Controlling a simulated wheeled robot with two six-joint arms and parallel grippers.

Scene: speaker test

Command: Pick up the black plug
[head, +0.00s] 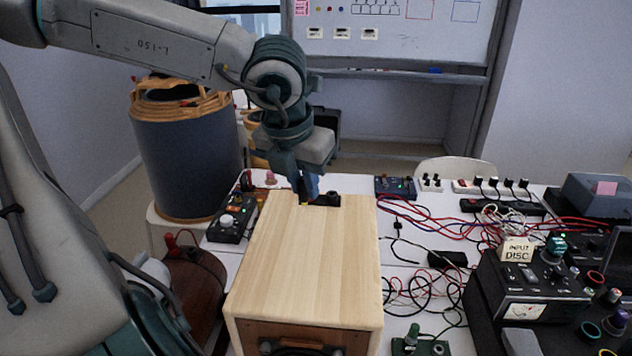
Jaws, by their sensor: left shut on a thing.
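My left gripper (306,192) reaches down from the upper left to the far edge of the light wooden speaker box (305,255). Its fingers are shut on a small dark thing, which I take to be the black plug; the fingers hide most of it. A low black piece (327,199) shows right beside the fingertips at the box's back edge. I cannot tell whether the held plug touches it. My right gripper is not in view.
Cables and a power strip (492,187) with several black plugs lie on the white table at the right. A meter unit (525,290) stands at the front right. A black control box (232,220) sits left of the speaker box. The speaker top is mostly bare.

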